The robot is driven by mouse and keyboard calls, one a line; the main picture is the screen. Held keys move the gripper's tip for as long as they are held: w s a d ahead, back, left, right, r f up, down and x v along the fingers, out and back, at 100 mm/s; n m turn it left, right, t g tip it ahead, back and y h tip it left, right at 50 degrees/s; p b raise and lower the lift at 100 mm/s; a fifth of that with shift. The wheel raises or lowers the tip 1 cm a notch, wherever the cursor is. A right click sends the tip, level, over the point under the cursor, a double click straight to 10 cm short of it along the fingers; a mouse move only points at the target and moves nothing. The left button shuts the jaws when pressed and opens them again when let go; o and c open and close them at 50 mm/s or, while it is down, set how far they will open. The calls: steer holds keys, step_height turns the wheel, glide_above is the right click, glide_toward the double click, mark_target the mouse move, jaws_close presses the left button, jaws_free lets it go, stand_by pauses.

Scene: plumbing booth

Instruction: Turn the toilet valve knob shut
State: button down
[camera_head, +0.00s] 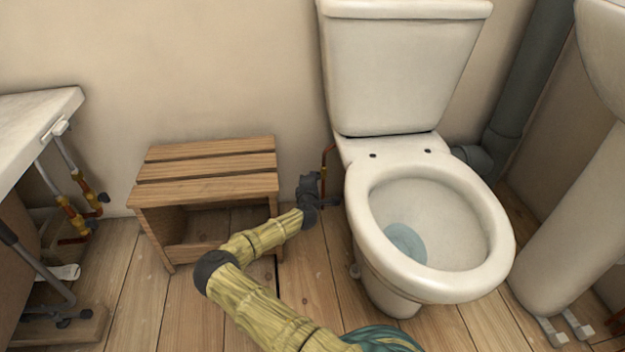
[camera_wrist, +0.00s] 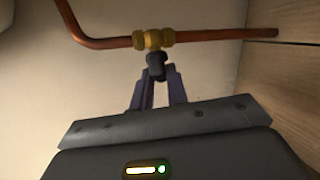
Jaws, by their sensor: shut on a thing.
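The toilet valve is a brass fitting (camera_wrist: 153,39) on a copper pipe in the wrist view. Its dark knob (camera_wrist: 156,62) points toward my gripper. My gripper (camera_wrist: 158,76) has its two fingers on either side of the knob and is shut on it. In the head view my gripper (camera_head: 311,186) is low beside the toilet's left side, near the wall. The copper pipe (camera_head: 325,158) rises there behind it. The valve and knob are hidden by my gripper in the head view.
The white toilet (camera_head: 385,283) stands close to the right of my gripper. A slatted wooden stool (camera_head: 205,190) stands close to the left. A white counter (camera_head: 35,115) with pipes below is at the far left. A grey drain pipe and white pedestal (camera_head: 575,240) are at the right.

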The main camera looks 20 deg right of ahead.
steer(key=shift+f+m+t+h, duration=0.15)
steer(key=shift+m+t+h, duration=0.35)
steer(key=shift+m+t, duration=0.65)
steer(key=c, duration=1.4)
jaws_free()
steer(key=shift+s, duration=0.1)
